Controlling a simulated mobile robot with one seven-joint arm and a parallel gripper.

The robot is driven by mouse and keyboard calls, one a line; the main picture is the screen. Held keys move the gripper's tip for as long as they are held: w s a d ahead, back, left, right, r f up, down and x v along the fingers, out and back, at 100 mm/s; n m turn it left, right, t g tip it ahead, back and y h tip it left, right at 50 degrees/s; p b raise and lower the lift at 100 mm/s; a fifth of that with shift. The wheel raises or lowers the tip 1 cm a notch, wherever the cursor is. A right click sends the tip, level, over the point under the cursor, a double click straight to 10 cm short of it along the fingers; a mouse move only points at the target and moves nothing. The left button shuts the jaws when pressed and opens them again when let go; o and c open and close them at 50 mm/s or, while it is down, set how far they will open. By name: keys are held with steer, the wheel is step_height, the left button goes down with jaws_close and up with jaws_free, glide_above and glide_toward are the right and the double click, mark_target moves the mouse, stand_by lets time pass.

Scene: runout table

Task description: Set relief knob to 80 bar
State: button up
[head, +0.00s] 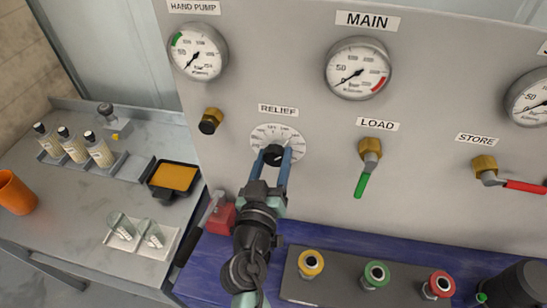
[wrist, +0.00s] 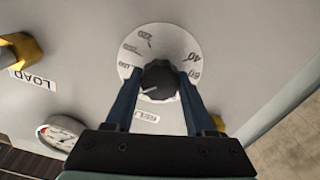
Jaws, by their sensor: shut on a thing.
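The relief knob (head: 273,153) is black and round, on a pale dial plate (head: 262,139) under the RELIEF label (head: 278,110). My gripper (head: 272,160) is shut on the knob, with one blue finger on each side. The wrist view also shows the knob (wrist: 160,77) between the fingers of my gripper (wrist: 158,85). A white pointer line on the knob points left and slightly down in that view. A 40 mark shows at the dial's upper right there.
The panel carries a MAIN gauge (head: 358,69), a HAND PUMP gauge (head: 198,52), a green LOAD lever (head: 361,184) and a red STORE lever (head: 523,186). A brass fitting (head: 211,121) juts out left of the dial. Coloured couplings stand on the ledge below.

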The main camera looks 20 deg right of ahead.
jaws_close()
steer(key=n, duration=0.5)
steer(key=shift+n+b, duration=0.3)
steer(key=shift+b, duration=0.05)
steer(key=n, duration=0.6)
steer(key=shift+p, duration=0.4)
steer(key=n+p, duration=0.1)
steer(key=n, duration=0.5)
steer(key=shift+n+p, duration=0.3)
steer(key=shift+p, duration=0.1)
steer(key=n+p, duration=0.2)
steer(key=n, duration=0.3)
steer(key=shift+n, duration=0.3)
